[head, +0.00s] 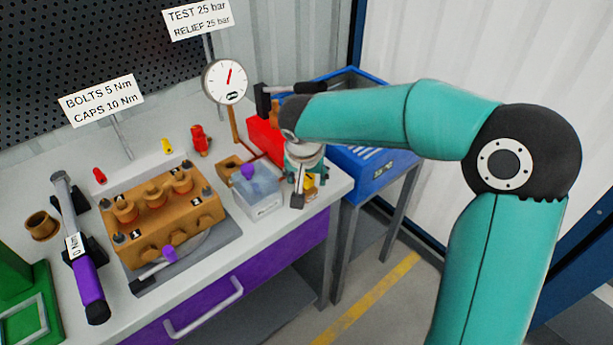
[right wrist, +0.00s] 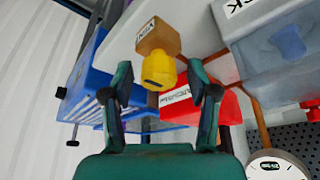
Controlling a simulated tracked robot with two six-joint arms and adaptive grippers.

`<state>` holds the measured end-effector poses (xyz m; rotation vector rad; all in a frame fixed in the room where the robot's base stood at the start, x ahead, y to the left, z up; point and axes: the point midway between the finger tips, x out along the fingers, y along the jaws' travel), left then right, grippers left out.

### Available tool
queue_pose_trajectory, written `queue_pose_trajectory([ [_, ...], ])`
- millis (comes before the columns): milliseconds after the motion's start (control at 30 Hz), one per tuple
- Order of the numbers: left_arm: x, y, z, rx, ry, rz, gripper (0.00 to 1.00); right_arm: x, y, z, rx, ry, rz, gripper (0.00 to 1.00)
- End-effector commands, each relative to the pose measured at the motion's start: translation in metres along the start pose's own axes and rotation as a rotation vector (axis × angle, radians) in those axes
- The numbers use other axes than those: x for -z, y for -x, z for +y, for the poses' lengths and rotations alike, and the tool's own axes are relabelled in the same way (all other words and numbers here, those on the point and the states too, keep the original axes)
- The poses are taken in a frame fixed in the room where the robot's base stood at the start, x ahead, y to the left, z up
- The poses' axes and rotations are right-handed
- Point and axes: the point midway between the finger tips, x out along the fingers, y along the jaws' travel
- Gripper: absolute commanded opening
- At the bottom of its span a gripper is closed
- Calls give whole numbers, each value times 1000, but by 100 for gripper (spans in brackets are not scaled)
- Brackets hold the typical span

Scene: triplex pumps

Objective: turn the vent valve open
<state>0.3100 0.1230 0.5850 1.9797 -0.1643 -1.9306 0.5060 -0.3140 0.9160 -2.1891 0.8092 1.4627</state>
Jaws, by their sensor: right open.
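The vent valve shows in the right wrist view as a yellow knob (right wrist: 160,72) on a brown block (right wrist: 157,36) with a label partly readable as "VENT". In the head view a bit of yellow knob (head: 309,181) shows near the bench's right corner, mostly hidden by my gripper. My right gripper (right wrist: 163,93) is open. Its two dark teal fingers stand apart on either side of the knob in the picture; I cannot tell whether either touches it. In the head view the right gripper (head: 302,181) points down at that corner. My left gripper is not in view.
A clear bin (head: 262,192) stands left of the gripper, a red box (head: 265,137) behind it. A gauge (head: 225,81) rises at the back. A blue crate (head: 372,165) stands right of the bench. A brown pump block (head: 160,232) and a purple-handled wrench (head: 88,283) lie left.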

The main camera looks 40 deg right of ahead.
Motion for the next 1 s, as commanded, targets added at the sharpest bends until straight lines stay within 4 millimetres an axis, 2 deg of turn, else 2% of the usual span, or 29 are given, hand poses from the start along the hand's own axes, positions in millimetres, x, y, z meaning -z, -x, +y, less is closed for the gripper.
queue_pose_trajectory([
  [333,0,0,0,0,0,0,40,0,-4,1,0,-1,-1,59],
  [367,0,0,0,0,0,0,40,0,-4,1,0,-1,-1,56],
  [700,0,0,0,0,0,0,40,0,-4,1,0,-1,-1,0],
  [1000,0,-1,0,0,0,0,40,0,-4,1,11,23,-1,0],
])
